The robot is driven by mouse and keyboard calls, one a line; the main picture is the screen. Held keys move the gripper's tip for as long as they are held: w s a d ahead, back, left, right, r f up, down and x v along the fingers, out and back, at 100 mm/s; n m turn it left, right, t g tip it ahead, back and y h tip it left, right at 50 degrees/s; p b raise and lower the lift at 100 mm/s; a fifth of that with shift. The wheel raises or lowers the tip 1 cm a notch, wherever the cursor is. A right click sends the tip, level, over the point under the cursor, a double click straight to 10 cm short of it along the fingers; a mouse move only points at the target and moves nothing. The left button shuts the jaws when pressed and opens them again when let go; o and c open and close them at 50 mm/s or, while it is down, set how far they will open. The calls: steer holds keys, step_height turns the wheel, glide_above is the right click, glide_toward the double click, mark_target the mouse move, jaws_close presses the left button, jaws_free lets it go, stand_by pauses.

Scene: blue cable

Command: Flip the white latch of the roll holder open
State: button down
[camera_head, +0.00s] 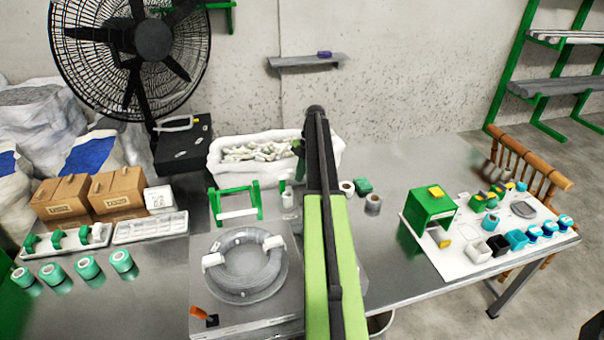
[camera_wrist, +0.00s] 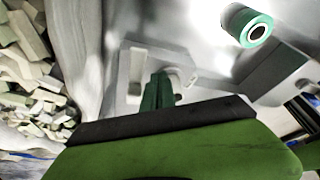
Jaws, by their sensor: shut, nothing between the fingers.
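A green frame with a white crossbar (camera_head: 236,203), the likely roll holder, stands left of my arm in the head view. Its latch is too small to tell apart. In the wrist view, my gripper (camera_wrist: 160,78) shows as dark green fingers, shut and empty, beyond a black-edged green part of my arm. A pale upright block (camera_wrist: 137,65) and a small white curved piece (camera_wrist: 188,78) lie near the fingertips; I cannot tell whether they touch. In the head view my arm hides much of this area.
A white bin of pale pieces (camera_head: 222,165) stands behind, also at left in the wrist view (camera_wrist: 25,75). A green roll (camera_wrist: 248,27) is at upper right there. A coiled cable (camera_head: 245,265) lies on a front plate. Bare table (camera_head: 400,170) lies right of my arm.

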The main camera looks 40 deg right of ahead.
steer(key=a+p+v, duration=0.2)
steer(key=p+v, duration=0.7)
steer(key=shift+r, duration=0.55)
